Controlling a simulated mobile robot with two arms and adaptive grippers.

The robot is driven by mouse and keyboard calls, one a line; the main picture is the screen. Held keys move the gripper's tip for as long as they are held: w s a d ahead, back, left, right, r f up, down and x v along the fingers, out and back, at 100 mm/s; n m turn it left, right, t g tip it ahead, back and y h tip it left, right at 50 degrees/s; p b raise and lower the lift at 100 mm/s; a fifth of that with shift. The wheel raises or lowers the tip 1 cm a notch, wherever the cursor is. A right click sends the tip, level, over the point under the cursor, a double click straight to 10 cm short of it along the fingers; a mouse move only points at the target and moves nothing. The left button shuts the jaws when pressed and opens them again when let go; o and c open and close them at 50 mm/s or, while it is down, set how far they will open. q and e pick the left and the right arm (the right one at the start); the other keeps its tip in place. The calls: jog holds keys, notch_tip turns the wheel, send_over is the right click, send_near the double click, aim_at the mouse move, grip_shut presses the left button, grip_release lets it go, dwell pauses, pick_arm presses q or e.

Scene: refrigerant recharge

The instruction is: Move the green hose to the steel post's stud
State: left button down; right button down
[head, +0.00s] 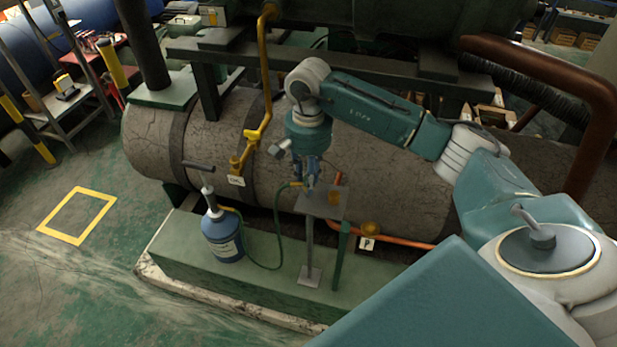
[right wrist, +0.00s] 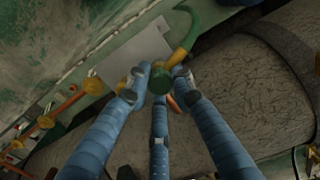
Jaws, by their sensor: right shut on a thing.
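The green hose (head: 278,238) runs from the blue cylinder (head: 222,238), loops over the green plinth and rises to my right gripper (head: 310,184). In the right wrist view, my right gripper (right wrist: 160,82) is shut on the hose's green end piece, with a brass collar beside it and the green hose (right wrist: 193,28) curving away. The steel post (head: 308,245) has a flat grey top plate, also in the right wrist view (right wrist: 125,52). The gripper is at the plate's far edge; I cannot tell if the hose end touches it. The stud is not clearly visible. My left gripper is not in view.
A large grey tank (head: 390,185) lies behind the post. A yellow pipe (head: 267,90) with a valve comes down at its left. An orange pipe (head: 400,241) with a brass valve and a "P" tag runs right of the post. The floor at left is open.

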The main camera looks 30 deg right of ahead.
jog(key=shift+f, duration=0.3)
jog(key=c, duration=1.4)
grip_release()
